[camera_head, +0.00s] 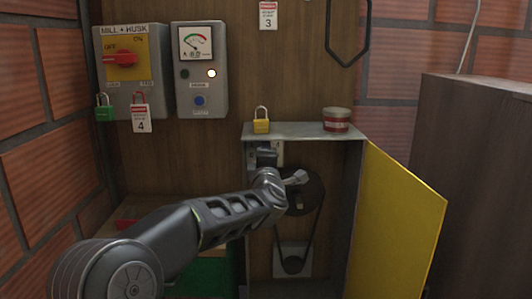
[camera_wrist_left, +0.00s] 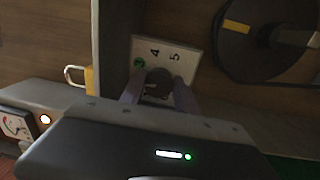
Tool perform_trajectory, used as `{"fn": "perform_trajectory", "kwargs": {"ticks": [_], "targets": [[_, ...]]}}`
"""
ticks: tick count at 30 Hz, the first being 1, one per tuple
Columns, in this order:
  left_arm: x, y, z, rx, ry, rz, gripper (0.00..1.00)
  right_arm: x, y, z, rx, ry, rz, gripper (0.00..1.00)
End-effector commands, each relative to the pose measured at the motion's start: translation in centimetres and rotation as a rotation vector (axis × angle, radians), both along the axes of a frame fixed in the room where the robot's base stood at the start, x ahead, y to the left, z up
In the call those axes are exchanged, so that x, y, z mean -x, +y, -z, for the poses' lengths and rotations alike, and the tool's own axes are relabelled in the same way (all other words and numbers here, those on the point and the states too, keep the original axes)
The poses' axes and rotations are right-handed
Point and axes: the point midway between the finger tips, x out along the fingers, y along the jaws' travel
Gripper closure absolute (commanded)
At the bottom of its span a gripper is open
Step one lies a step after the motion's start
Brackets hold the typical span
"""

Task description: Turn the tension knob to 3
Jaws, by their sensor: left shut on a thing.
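The dark tension knob (camera_wrist_left: 157,82) is on a pale plate (camera_wrist_left: 196,62) marked 4 and 5, with a green mark beside the knob. The digit at the green mark is unclear, and so is the knob's pointer. My left gripper (camera_wrist_left: 158,93) has a finger on either side of the knob and is shut on it. In the head view, my left arm reaches into the open grey cabinet (camera_head: 246,222); its wrist and the gripper largely hide the knob, and a bit of the plate (camera_head: 279,150) shows. My right gripper is not in view.
A dark belt wheel (camera_head: 313,190) with a grey bar (camera_wrist_left: 298,37) across it sits right of the plate. The yellow door (camera_head: 395,225) stands open at right. A yellow padlock (camera_head: 261,126) and a red-and-white tin (camera_head: 336,120) stand on the cabinet top.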

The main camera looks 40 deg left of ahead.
Motion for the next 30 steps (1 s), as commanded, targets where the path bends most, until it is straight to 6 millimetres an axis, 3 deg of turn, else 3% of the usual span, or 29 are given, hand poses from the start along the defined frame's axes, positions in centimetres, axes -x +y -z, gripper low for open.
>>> {"fn": "perform_trajectory", "kwargs": {"ticks": [15, 30], "targets": [[0.0, 0.0, 0.0, -0.336, 0.257, 0.001, 1.0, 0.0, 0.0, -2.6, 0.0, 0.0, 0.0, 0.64], [0.0, 0.0, 0.1, -0.42, 0.318, 0.001, 1.0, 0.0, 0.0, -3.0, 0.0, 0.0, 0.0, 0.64]]}}
